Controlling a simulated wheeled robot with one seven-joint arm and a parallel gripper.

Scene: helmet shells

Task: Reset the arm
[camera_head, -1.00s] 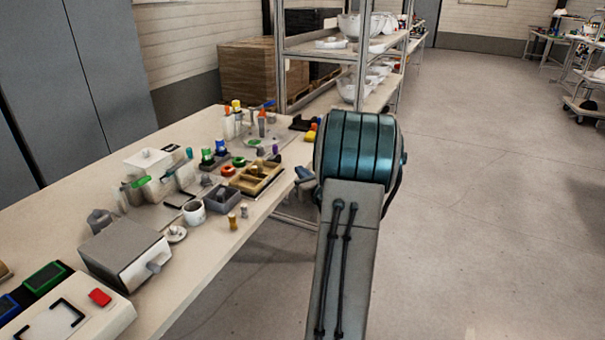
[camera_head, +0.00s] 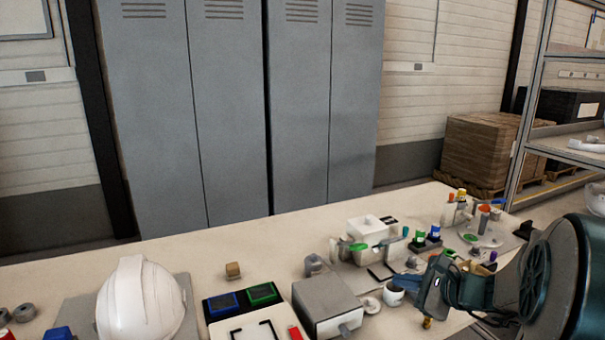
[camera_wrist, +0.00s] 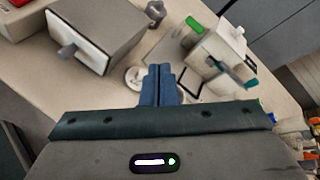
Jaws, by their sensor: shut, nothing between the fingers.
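My arm enters at the lower right of the head view, and its wrist and gripper (camera_head: 428,296) hang over the right part of the workbench. In the wrist view my gripper (camera_wrist: 159,72) shows two blue fingers pressed together with nothing between them.
A white helmet shell (camera_head: 139,300) sits on a grey mat at the bench's left. Blue and green framed pads (camera_head: 242,298) lie beside it. A white box (camera_head: 364,230) and several small parts crowd the right. The bench's back strip (camera_head: 200,248) is mostly clear. Grey lockers (camera_head: 230,120) stand behind.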

